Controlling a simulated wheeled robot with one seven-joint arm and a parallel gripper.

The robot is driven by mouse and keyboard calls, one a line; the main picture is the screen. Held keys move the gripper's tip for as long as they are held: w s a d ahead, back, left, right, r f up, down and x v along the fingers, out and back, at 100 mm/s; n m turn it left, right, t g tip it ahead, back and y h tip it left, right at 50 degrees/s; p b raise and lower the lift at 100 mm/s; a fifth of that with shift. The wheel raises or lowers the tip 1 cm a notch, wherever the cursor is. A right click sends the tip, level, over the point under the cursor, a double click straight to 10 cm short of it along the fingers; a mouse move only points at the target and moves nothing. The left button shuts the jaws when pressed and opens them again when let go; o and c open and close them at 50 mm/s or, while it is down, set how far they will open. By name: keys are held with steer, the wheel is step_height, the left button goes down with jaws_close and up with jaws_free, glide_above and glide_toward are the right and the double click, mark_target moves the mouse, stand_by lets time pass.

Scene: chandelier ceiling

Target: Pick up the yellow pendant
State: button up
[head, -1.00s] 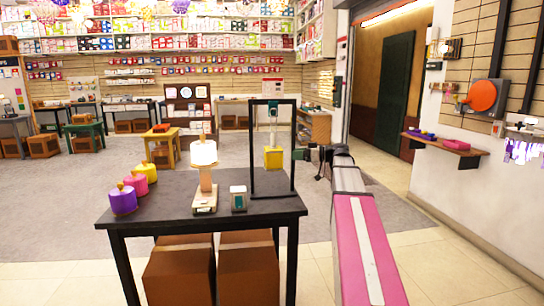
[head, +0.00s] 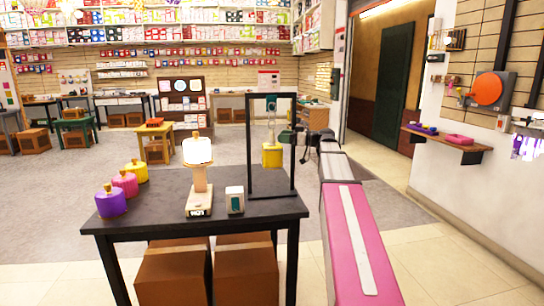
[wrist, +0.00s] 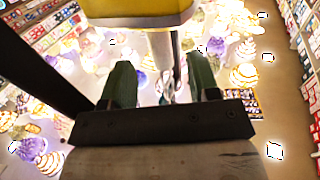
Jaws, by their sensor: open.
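A yellow pendant (head: 272,156) hangs inside a black upright frame (head: 294,150) on the dark table (head: 150,208). My gripper (head: 290,136) is at the frame's right side, level with the narrow part just above the pendant's yellow body. In the wrist view the yellow body (wrist: 135,14) fills the top edge, beyond my open gripper (wrist: 161,75). A thin grey piece shows between the two dark green fingers; whether they touch it I cannot tell. A second yellow pendant (head: 136,171) stands at the table's left.
A pink pendant (head: 125,184), a purple pendant (head: 110,201), a lit lamp on a stand (head: 198,190) and a small white-and-green box (head: 235,200) stand on the table. Cardboard boxes (head: 174,278) sit below. The frame's post is close to my gripper.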

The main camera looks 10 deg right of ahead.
mark_target(272, 145)
steer(key=shift+x, duration=2.7)
jaws_close()
